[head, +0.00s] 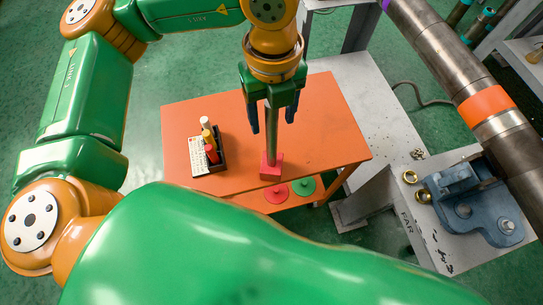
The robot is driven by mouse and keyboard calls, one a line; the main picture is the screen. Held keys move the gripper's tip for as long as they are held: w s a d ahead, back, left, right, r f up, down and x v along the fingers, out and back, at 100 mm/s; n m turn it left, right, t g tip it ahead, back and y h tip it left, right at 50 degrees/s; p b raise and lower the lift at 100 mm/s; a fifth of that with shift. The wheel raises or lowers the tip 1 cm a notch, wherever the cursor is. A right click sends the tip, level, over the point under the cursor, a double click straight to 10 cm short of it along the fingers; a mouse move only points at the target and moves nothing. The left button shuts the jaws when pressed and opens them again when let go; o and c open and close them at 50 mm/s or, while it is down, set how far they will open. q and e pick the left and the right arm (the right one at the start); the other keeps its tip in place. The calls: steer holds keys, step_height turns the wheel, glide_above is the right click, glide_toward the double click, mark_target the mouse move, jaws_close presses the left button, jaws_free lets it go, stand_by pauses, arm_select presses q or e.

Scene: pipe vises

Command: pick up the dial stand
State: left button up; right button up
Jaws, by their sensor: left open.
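The dial stand (271,169) has a red block base and a grey upright post. It stands on the orange table, near its front edge. My left gripper (272,122) points down above the base, its two dark blue fingers apart on either side of the post. A gap shows between each finger and the post. The top of the post is hidden by the gripper body. My right gripper is not in view.
A black tray (222,160) with several capped bottles and a white label sits left on the orange table (335,140). Red and green discs lie on a lower shelf. At right, a blue vise (470,200) and a large pipe (440,50) stand over a grey bench.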

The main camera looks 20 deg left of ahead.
arm_select(q)
steer(key=shift+w+a+f, duration=0.1)
steer(key=shift+a+f, duration=0.05)
steer(key=shift+f, duration=0.4)
steer(key=c, duration=1)
jaws_close()
steer(key=shift+r, duration=0.15)
